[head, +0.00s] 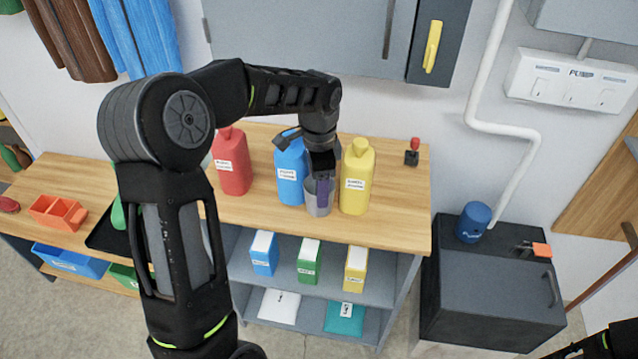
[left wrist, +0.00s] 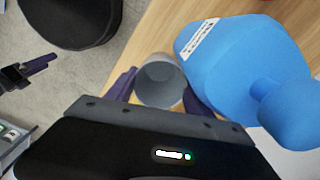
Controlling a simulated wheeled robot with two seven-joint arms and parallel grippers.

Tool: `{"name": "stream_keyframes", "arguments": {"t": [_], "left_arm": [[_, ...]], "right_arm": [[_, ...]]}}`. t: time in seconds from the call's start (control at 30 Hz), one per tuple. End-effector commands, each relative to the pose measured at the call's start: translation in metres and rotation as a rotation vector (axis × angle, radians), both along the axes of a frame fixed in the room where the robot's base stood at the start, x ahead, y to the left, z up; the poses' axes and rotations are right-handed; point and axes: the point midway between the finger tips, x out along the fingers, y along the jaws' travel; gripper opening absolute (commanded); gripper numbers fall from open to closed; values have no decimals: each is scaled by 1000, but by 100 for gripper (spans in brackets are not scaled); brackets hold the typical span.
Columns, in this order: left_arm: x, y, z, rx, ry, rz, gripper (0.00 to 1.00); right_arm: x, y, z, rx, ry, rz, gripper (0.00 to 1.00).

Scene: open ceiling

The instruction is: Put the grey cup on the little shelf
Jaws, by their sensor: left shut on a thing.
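The grey cup (head: 312,205) stands among the bottles at the front of the wooden counter, between the blue and yellow ones. My left gripper (head: 322,187) reaches down to it from above and is shut on it. In the left wrist view the cup (left wrist: 160,82) sits between the two purple fingers, its open mouth visible and empty. I cannot tell whether its base touches the counter. Grey shelves (head: 243,285) under the counter hold boxes; I cannot tell whether one is the little shelf. A purple-fingered gripper, apparently my right (left wrist: 28,70), shows at the left edge; its opening is unclear.
A blue bottle (head: 290,175) and a yellow bottle (head: 356,180) stand close beside the cup. A red bottle (head: 231,165) is farther left. The wooden counter (head: 400,210) is bare to the right, except for a small red-topped object (head: 412,152).

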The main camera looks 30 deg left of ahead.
Motion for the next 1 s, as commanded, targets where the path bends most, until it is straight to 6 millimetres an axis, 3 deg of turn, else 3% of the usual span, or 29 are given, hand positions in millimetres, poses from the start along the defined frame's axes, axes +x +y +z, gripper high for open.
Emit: {"name": "stream_keyframes", "arguments": {"t": [0.3,0.33,0.4,0.8,1.0], "left_arm": [[0,0,-4,0,0,-1,16],[0,0,-3,0,0,-1,63],[0,0,-3,0,0,-1,69],[0,0,4,0,-1,-1,70],[1,0,31,1,-4,-1,70]], "right_arm": [[0,0,-3,0,0,0,91],[0,0,-2,0,0,0,91],[0,0,-2,0,0,0,91],[0,0,0,0,0,0,91],[0,0,-1,0,0,0,91]]}}
